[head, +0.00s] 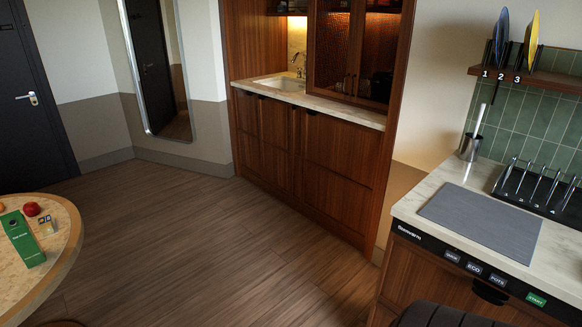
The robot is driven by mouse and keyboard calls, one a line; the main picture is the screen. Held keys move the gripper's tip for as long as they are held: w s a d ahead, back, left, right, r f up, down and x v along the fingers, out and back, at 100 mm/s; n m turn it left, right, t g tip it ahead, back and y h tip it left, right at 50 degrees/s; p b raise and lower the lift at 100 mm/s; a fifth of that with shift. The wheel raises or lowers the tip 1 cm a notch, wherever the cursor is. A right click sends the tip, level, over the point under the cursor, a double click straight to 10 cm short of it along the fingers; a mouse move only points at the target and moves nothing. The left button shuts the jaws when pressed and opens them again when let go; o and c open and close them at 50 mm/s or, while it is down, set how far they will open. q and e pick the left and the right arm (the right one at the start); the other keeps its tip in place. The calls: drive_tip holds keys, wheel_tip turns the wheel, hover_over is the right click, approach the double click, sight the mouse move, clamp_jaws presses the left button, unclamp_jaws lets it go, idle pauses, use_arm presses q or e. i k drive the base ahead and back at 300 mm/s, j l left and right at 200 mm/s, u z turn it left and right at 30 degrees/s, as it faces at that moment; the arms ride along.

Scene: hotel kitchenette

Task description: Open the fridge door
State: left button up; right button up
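No fridge can be told for certain in the head view. A wooden kitchenette unit (309,160) stands at the back centre with its lower panel fronts shut. Dark handle cut-outs show along the top of these fronts, and I cannot tell whether one hides a fridge. Neither my left nor my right gripper is in view.
A round table (62,254) with a green box (22,240) is at the left edge. A counter (437,185) with a grey mat (481,222) and a black rack (537,188) is at the right, above a button panel (473,267). The wooden floor (190,240) between is clear.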

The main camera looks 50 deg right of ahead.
sight(342, 158)
drive_tip(key=z, duration=1.95)
